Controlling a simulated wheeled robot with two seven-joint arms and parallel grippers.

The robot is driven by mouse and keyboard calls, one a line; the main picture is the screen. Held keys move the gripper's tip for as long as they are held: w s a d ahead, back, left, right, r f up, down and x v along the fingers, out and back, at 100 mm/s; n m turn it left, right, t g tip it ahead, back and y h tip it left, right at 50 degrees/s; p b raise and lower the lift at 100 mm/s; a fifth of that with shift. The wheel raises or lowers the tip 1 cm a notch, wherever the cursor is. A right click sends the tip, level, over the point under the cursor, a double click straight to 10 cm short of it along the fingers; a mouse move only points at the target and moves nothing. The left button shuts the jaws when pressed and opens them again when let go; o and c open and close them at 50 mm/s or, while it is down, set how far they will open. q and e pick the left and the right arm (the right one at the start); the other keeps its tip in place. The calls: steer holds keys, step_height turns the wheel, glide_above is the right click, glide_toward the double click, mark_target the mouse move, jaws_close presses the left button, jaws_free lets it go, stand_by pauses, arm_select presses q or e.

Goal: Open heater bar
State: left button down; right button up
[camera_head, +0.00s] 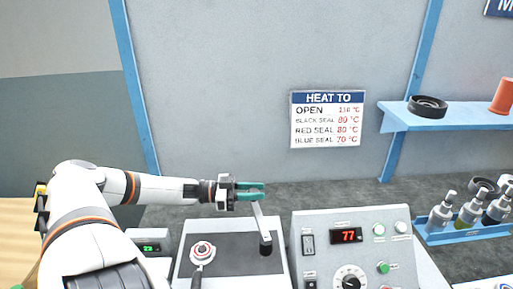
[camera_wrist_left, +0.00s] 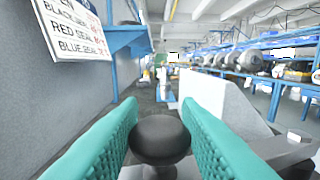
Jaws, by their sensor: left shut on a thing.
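The heater bar (camera_head: 260,222) is a light grey lever on the dark-topped heater unit (camera_head: 228,262). It stands up from a dark mount at the unit's right side, leaning slightly left. My left gripper (camera_head: 262,191) reaches in from the left with its teal fingers at the bar's top end. In the left wrist view, a dark round knob (camera_wrist_left: 160,137) sits between the two teal fingers, which are shut on it. The knob is hidden by the fingers in the head view. My right gripper is not in view.
A control panel (camera_head: 350,218) reading 77 is to the right. A blue bottle rack (camera_head: 450,236) stands farther right, below a blue shelf (camera_head: 455,120). A wall sign (camera_head: 327,119) lists temperatures.

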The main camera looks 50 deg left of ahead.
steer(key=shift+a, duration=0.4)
arm_select(q)
steer(key=c, duration=1)
jaws_free()
steer(key=shift+c, duration=0.2)
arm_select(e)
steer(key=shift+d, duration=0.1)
arm_select(q)
steer(key=shift+s+a, duration=0.25)
steer(key=p+v, duration=0.3)
steer(key=v, duration=0.8)
steer(key=shift+s+a, duration=0.15)
steer(key=shift+a, duration=0.05)
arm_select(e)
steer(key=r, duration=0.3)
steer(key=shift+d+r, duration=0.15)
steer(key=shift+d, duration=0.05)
arm_select(q)
steer(key=shift+f, duration=0.1)
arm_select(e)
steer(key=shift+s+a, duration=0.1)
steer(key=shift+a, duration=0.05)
